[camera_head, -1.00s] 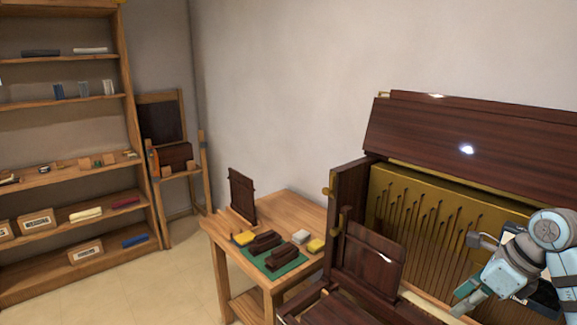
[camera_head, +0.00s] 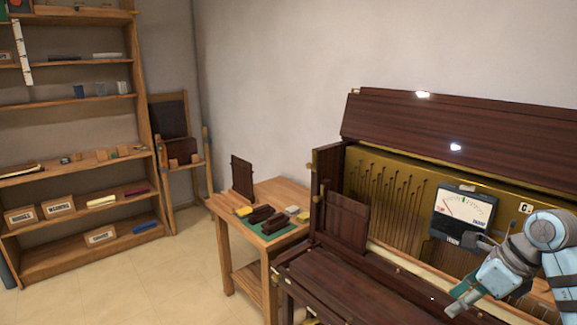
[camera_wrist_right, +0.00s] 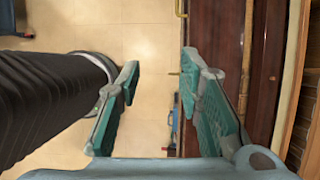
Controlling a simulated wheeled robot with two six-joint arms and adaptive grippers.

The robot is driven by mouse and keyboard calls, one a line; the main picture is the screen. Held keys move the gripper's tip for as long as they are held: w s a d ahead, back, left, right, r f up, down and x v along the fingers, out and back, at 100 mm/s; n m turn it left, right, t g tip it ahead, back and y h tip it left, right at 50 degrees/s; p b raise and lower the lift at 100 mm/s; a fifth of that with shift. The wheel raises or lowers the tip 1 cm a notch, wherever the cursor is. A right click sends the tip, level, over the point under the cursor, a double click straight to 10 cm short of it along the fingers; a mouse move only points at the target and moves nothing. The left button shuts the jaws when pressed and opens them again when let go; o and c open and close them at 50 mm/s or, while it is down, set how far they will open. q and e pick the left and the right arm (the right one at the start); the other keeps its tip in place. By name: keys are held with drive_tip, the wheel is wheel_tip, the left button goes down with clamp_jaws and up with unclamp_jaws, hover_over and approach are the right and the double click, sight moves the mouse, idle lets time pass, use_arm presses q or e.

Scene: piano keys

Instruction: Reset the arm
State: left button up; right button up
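My right arm comes in at the right of the head view, and its gripper (camera_head: 460,302) is in front of the open piano cabinet (camera_head: 385,277). The dark wood of the piano (camera_wrist_right: 268,60) runs along the right of that view, beside the right finger. My left gripper is not in view.
A meter (camera_head: 463,212) stands inside the cabinet behind my right arm. A wooden table (camera_head: 285,190) with dark blocks (camera_head: 262,213) and yellow sponges stands left of the piano. A shelf unit (camera_head: 85,262) is at the far left. The floor (camera_head: 150,295) between is clear.

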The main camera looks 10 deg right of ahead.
drive_tip(key=w+a+f+m+t+y, duration=0.25)
drive_tip(key=a+f+m+y, duration=0.2)
drive_tip(key=a, duration=0.35)
drive_tip(key=w+a+f+m+t+y, duration=0.2)
drive_tip(key=w+a+f+m+y, duration=0.1)
drive_tip(key=a+f+y, duration=0.3)
drive_tip(key=d+f+m+t+h, duration=0.4)
drive_tip(key=f+m+t+h, duration=0.35)
drive_tip(key=f+m, duration=0.9)
drive_tip(key=s+d+f+m+g+h, duration=0.3)
drive_tip(key=s+f+m+g+h, duration=0.3)
drive_tip(key=s+f+m, duration=0.9)
drive_tip(key=s+a+f+m+g, duration=0.1)
drive_tip(key=s+f, duration=0.4)
drive_tip(key=s, duration=0.5)
drive_tip(key=s+a+f+m+g, duration=0.1)
drive_tip(key=s+f+g, duration=0.3)
drive_tip(key=s, duration=0.6)
drive_tip(key=s+a+f+m+g, duration=0.1)
drive_tip(key=s+a+f+g, duration=0.2)
drive_tip(key=s+f, duration=0.3)
drive_tip(key=s, duration=0.4)
drive_tip(key=shift+a+m+h, duration=0.25)
drive_tip(key=shift+m+h, duration=0.05)
drive_tip(key=shift+m, duration=0.1)
